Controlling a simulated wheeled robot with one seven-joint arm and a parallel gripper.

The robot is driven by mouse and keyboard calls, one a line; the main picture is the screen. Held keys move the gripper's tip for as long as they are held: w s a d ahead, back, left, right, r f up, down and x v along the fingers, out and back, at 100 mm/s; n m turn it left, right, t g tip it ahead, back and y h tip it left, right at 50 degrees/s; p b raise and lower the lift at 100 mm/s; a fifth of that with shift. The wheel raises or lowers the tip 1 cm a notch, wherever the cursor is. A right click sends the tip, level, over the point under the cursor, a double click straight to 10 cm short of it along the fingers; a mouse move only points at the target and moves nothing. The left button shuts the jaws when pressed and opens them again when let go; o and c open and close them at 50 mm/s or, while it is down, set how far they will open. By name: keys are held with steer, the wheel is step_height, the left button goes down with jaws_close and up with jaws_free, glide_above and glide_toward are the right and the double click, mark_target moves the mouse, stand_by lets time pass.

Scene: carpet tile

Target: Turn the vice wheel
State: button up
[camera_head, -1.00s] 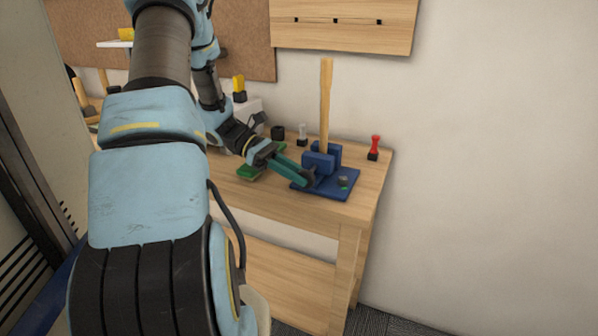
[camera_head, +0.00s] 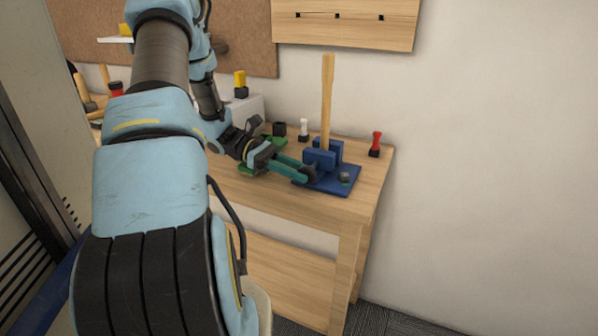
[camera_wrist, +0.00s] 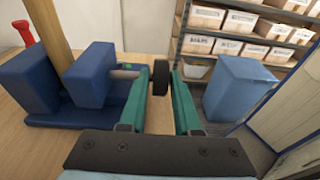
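The blue vice (camera_head: 320,160) stands on a blue base on the wooden workbench, with an upright wooden bar (camera_head: 327,100) between its jaws. In the wrist view the vice jaw (camera_wrist: 91,75) is at left, and a short grey shaft runs from it to the dark vice wheel (camera_wrist: 160,77), seen nearly edge-on. My gripper (camera_wrist: 161,85) has its teal fingers on either side of the wheel. The fingers are close to the wheel's faces, but I cannot tell whether they press on it. In the head view my gripper (camera_head: 300,173) reaches the wheel from the left.
A red-handled tool (camera_head: 376,143) and a white-handled tool (camera_head: 303,128) stand behind the vice. A green thing (camera_head: 252,168) lies beside my gripper. In the wrist view a blue bin (camera_wrist: 238,88) and a shelf of boxes (camera_wrist: 235,30) are beyond.

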steer(key=shift+o, duration=1.4)
steer(key=b+v, duration=0.2)
steer(key=v, duration=0.8)
steer(key=shift+w+a, duration=0.2)
steer(key=shift+a, duration=0.15)
